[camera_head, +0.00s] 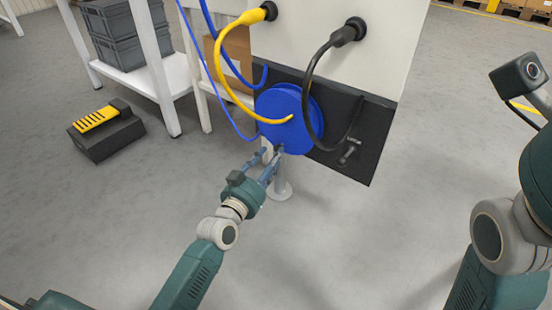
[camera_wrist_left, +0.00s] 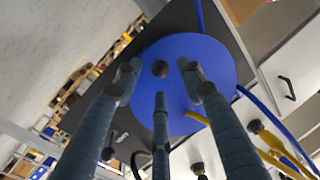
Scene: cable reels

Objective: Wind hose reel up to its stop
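The blue hose reel (camera_head: 279,112) is a round disc on the dark panel of a white cabinet. A small dark round knob (camera_wrist_left: 160,69) stands out from the reel face (camera_wrist_left: 205,55) near its rim in the left wrist view. My left gripper (camera_head: 276,153) is at the lower edge of the reel. In the left wrist view its fingers (camera_wrist_left: 160,80) are spread apart around the knob, with visible gaps on both sides. Contact with the knob cannot be made out. My right arm shows at the right edge, but its fingers are out of view.
A yellow cable (camera_head: 222,63) and a black cable (camera_head: 305,95) hang from plugs on the cabinet (camera_head: 300,35). Blue hose (camera_head: 213,85) runs left of the reel. A dark handle (camera_head: 349,152) sits on the panel. A black-yellow box (camera_head: 107,132) is on the floor. The foreground floor is clear.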

